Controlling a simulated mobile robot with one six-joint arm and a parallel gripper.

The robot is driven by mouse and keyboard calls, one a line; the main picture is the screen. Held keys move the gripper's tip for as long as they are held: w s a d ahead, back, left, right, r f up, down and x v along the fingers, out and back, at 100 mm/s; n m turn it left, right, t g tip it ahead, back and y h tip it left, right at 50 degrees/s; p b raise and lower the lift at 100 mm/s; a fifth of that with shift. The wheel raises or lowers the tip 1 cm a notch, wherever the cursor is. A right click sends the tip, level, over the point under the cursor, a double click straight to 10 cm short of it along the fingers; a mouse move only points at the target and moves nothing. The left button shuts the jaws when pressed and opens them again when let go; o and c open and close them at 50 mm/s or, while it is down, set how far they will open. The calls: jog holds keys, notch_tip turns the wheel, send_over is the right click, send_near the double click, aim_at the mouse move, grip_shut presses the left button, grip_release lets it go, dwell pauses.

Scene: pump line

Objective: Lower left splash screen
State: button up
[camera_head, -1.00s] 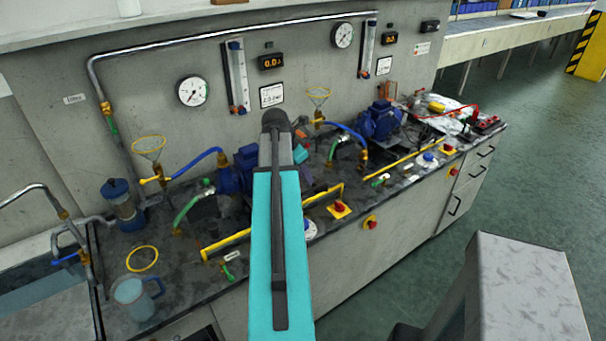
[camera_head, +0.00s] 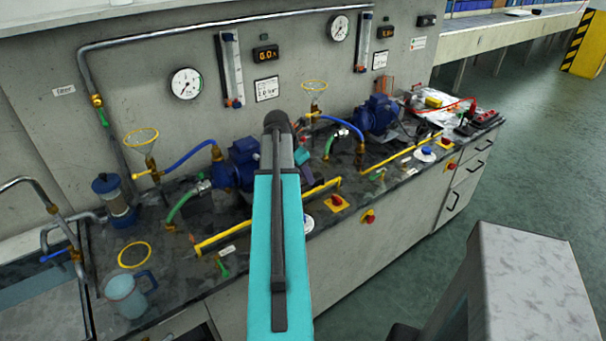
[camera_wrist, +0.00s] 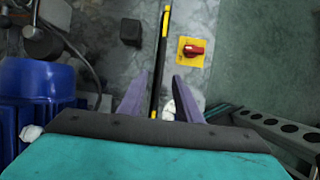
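The left splash screen shows in the head view as a yellow bar (camera_head: 222,237) along the front of the left pump; my arm hides its middle. The right screen's yellow bar (camera_head: 398,153) stands in front of the right pump. In the wrist view a thin black and yellow bar (camera_wrist: 161,62), apparently the left screen's edge, runs between the two purple fingers of my gripper (camera_wrist: 160,90). The fingers are apart, with gaps showing beside the bar. In the head view my arm covers most of the gripper.
The blue left pump (camera_head: 236,165) is close behind the bar; it also shows in the wrist view (camera_wrist: 38,90). A red switch on a yellow plate (camera_head: 337,202) sits to the bar's right.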

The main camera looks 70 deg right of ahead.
aim_at(307, 193)
jog(key=shift+x, duration=1.55)
jog(key=shift+p, duration=0.6)
dwell(0.4)
grip_shut()
jog(key=shift+f, duration=0.15)
jog(key=shift+f+b, duration=0.55)
jog(key=shift+f, duration=1.45)
